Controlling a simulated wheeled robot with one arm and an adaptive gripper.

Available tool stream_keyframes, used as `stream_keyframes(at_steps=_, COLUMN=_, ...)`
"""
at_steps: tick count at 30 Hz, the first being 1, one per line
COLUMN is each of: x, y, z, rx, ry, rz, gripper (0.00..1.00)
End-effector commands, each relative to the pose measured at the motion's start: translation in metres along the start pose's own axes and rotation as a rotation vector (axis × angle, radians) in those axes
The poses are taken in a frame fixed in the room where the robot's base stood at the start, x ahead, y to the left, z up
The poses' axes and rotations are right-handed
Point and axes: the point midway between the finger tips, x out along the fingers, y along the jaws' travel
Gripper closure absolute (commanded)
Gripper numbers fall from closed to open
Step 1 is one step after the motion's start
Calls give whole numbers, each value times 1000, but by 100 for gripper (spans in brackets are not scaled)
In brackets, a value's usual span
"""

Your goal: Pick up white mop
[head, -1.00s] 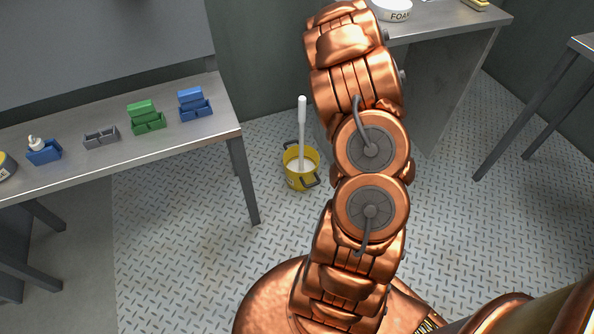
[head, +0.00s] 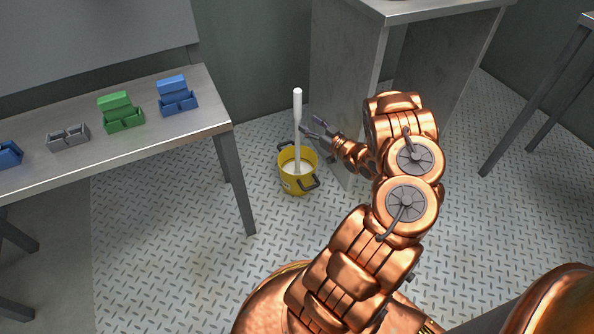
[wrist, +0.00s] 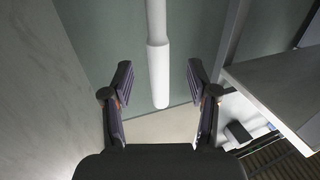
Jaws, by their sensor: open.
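The white mop (head: 297,125) stands upright in a yellow bucket (head: 297,180) with dark handles on the floor. Its lower end is hidden inside the bucket. My gripper (head: 308,127) is beside the upper handle, just to its right in the head view. In the wrist view the mop handle (wrist: 158,60) hangs down between the two fingers of my gripper (wrist: 158,85), appearing ahead of them. The fingers are spread apart with a gap on each side of the handle. I cannot tell whether any finger touches it.
A metal table (head: 130,145) stands to the left with green (head: 121,112), blue (head: 176,97) and grey (head: 68,137) holders on it. A metal stand (head: 350,85) is right behind my arm. Patterned floor around the bucket is clear in front.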

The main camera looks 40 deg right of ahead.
Motion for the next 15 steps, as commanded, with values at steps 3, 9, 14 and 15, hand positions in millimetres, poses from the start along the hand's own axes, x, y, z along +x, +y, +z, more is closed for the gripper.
stream_keyframes(at_steps=3, x=13, y=-1, z=0, rx=-1, ry=-1, rz=-4, gripper=41)
stream_keyframes(at_steps=9, x=25, y=1, z=1, rx=-3, ry=0, rz=-1, gripper=41)
stream_keyframes(at_steps=14, x=44, y=3, z=4, rx=-5, ry=2, rz=-1, gripper=41)
stream_keyframes(at_steps=15, x=50, y=4, z=5, rx=-3, ry=0, rz=0, gripper=41)
